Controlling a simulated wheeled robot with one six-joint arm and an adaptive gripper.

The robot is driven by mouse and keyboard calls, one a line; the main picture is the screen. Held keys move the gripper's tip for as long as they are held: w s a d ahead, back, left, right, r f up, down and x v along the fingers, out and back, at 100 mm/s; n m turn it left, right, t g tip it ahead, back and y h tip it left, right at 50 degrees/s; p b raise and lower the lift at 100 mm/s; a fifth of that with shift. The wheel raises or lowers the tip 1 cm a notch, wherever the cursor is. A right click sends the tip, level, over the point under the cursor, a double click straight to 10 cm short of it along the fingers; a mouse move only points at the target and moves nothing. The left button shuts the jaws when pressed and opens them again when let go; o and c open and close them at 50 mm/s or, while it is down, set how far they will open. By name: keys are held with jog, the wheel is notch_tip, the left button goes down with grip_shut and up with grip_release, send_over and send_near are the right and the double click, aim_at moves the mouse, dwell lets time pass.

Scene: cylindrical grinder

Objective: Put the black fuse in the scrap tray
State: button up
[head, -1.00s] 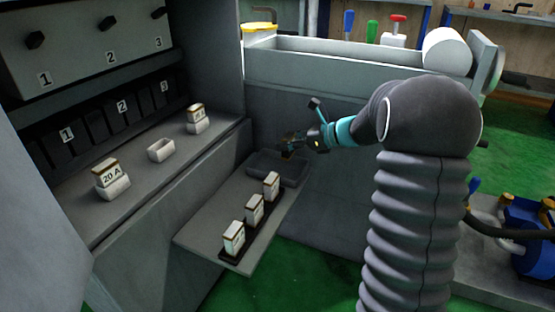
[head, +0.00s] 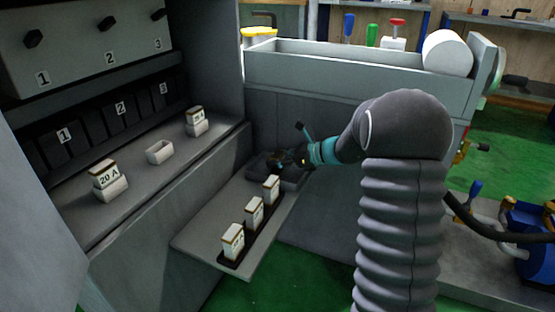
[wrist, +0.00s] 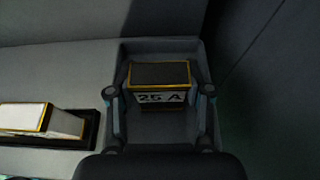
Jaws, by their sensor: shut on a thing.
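The black fuse (wrist: 160,75) has a dark top, gold edging and a white "25 A" label in the wrist view. My gripper (wrist: 159,92) is shut on it, one finger at each side. The scrap tray (wrist: 160,46) is a dark grey open box, and its walls surround the fuse in the wrist view. In the head view my gripper (head: 288,160) is low at the tray (head: 262,173) and hides much of it, along with the fuse. I cannot tell whether the fuse touches the tray floor.
A black rack with three white fuses (head: 254,210) stands on the shelf (head: 205,240) close in front of the tray. The cabinet ledge at left has an empty socket (head: 160,151) between two filled ones. A machine wall rises behind the tray.

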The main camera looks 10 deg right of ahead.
jog(key=o, duration=1.2)
jog(key=shift+f, duration=0.15)
jog(key=shift+r, duration=0.25)
jog(key=p+v, duration=0.2)
jog(key=v, duration=1)
jog(key=s+a+r+n+g+h, duration=0.2)
jog(key=s+a+n, duration=0.4)
jog(key=s, duration=0.3)
jog(key=s+a+r+n+g+h, duration=0.25)
jog(key=s+a+n, duration=0.3)
jog(key=s, duration=0.35)
jog(key=shift+s+d+f+n+t+h, duration=0.2)
jog(key=shift+s+d+n+t+h, duration=0.25)
jog(key=shift+s+n+h, duration=1.35)
jog(key=shift+s+d+f+n+t+h, duration=0.3)
jog(key=shift+s+d+n+h, duration=0.15)
jog(key=shift+s+n, duration=2.65)
jog(key=shift+s+d+f+n+t+h, duration=0.15)
jog(key=shift+s+d+n+t+h, duration=0.25)
jog(key=shift+s+n+h, duration=1.4)
